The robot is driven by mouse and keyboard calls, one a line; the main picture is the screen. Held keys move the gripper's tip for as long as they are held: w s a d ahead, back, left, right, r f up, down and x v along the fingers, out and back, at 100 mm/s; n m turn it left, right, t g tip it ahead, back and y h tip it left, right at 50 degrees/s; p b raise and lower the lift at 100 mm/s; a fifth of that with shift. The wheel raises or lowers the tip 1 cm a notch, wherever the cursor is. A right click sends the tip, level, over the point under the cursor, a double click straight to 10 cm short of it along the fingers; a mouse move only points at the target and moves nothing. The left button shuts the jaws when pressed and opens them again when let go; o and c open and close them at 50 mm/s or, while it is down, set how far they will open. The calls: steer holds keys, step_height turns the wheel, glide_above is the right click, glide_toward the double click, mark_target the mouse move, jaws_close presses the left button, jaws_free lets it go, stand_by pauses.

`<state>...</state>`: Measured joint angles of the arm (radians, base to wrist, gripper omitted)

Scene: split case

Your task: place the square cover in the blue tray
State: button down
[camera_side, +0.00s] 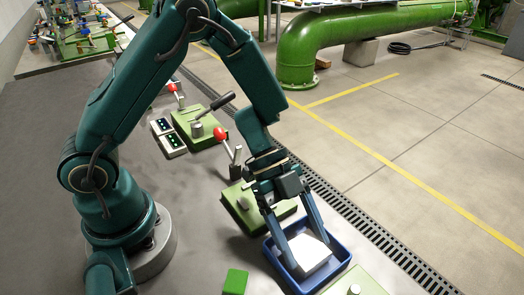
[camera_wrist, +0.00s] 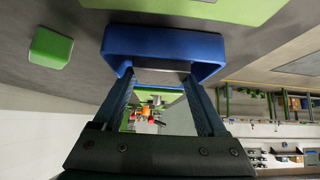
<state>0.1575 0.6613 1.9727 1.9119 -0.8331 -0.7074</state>
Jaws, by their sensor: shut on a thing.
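The square cover (camera_side: 309,254) shows as a pale, bright plate between my gripper's fingers. The blue tray (camera_side: 340,249) surrounds it in the side view, and its wall shows at the top of the wrist view (camera_wrist: 165,40). My gripper (camera_side: 305,250) points down with its fingertips within the tray's outline, shut on the cover. I cannot tell whether the cover touches the tray floor.
A small green block (camera_side: 235,282) lies left of the tray. A green plate with a peg (camera_side: 355,285) is close to the tray's front right. Another green base (camera_side: 243,206) with a red-knobbed lever stands behind it. A floor grate runs along the right.

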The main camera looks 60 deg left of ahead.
steer(key=shift+f, duration=0.3)
steer(key=shift+c, duration=1)
jaws_free()
